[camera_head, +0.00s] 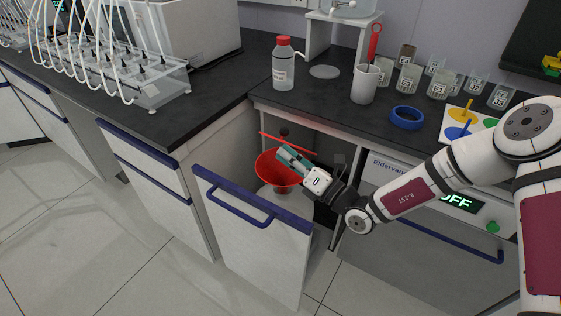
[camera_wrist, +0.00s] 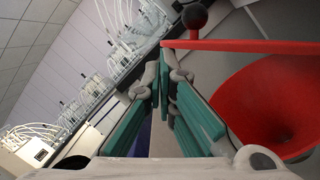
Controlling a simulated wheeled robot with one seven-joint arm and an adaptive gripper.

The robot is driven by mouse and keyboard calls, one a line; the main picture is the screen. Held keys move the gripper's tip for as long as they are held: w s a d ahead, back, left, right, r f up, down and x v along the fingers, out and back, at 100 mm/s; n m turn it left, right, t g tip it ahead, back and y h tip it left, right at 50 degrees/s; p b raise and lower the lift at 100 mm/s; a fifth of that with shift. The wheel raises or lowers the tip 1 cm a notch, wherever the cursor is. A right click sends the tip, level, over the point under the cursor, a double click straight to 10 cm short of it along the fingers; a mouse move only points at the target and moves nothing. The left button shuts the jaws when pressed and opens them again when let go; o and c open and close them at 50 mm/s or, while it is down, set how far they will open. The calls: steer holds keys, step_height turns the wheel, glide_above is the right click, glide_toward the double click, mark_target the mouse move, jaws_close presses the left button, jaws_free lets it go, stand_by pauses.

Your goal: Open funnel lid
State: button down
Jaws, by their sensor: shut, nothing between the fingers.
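The red funnel (camera_head: 268,171) sits in the pulled-out cabinet door unit, its mouth uncovered toward me. Its red lid (camera_head: 279,139) shows almost edge-on as a thin bar behind and above the mouth, raised off it. A dark round knob (camera_head: 284,131) is on the lid's far side. My gripper (camera_head: 282,151) is over the funnel mouth with its teal fingers shut and empty. In the wrist view the fingertips (camera_wrist: 163,62) are close to the lid's edge (camera_wrist: 240,46); I cannot tell if they touch. The funnel bowl (camera_wrist: 265,100) is to their right, and the knob (camera_wrist: 193,15) is above.
The white door front (camera_head: 255,240) with its blue handle stands in front of the funnel. The dark counter (camera_head: 330,105) behind holds a red-capped bottle (camera_head: 283,65), beakers and a blue ring (camera_head: 407,117). An appliance reading OFF (camera_head: 459,203) is to the right, under my arm.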

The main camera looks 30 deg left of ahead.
steer(key=w+r+m+p, duration=0.1)
steer(key=w+r, duration=0.1)
steer(key=w+r+m+h+p, duration=0.1)
steer(key=m, duration=0.1)
steer(key=w+r+m+p, duration=0.1)
steer(key=w+r+m, duration=0.1)
steer(key=shift+w+d+r+t, duration=0.25)
steer(key=shift+w+r+t, duration=0.05)
steer(key=w+r+m+h+b, duration=0.1)
steer(key=w+m, duration=0.3)
steer(key=w, duration=0.4)
steer(key=shift+d+r, duration=0.3)
steer(key=shift+r, duration=0.4)
